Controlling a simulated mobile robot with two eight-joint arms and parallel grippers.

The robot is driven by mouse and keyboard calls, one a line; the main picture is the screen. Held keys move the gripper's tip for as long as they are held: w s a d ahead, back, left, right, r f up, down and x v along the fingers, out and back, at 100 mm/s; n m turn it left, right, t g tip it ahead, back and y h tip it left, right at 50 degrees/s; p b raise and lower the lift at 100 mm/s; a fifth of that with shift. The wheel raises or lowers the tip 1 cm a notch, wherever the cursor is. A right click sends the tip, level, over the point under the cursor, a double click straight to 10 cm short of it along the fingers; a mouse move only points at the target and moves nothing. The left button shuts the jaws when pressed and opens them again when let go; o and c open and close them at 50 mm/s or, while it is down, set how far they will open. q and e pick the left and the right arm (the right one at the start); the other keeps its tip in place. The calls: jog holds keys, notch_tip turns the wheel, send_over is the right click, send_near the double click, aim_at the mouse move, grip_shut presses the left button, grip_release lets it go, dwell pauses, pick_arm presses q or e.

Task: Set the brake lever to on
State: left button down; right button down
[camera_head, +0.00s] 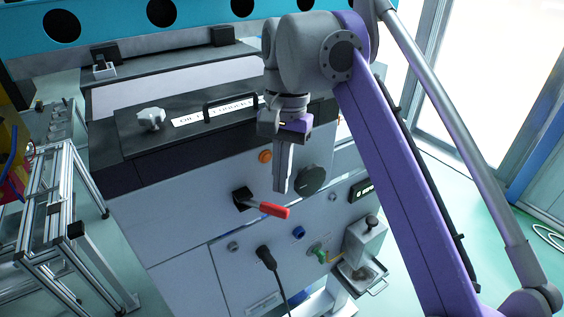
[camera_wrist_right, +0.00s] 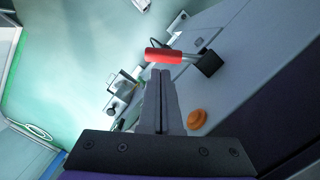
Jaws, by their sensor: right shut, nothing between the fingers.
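The brake lever has a red grip (camera_head: 274,210) on a black mount (camera_head: 242,199) on the front of the grey panel cabinet. In the head view the grip points right and slightly down from its mount. In the right wrist view the red grip (camera_wrist_right: 163,55) lies past the fingertips, with the black mount (camera_wrist_right: 208,64) to its right. My right gripper (camera_head: 281,190) is shut and empty, pointing down in front of the panel, above and close to the grip. The fingers (camera_wrist_right: 160,75) look apart from the lever, but the exact gap is unclear. My left gripper does not show.
An orange button (camera_head: 265,156) and a black knob (camera_head: 312,180) flank my right gripper. Below are a black plug with cable (camera_head: 265,255), a blue connector (camera_head: 298,233) and a grey dispenser-like unit (camera_head: 365,240). An aluminium frame (camera_head: 62,205) stands at the left.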

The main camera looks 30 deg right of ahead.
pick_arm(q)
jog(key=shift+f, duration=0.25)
pick_arm(e)
notch_tip(320, 180, down, 2)
jog(key=shift+a+f, duration=0.1)
jog(key=shift+a, duration=0.05)
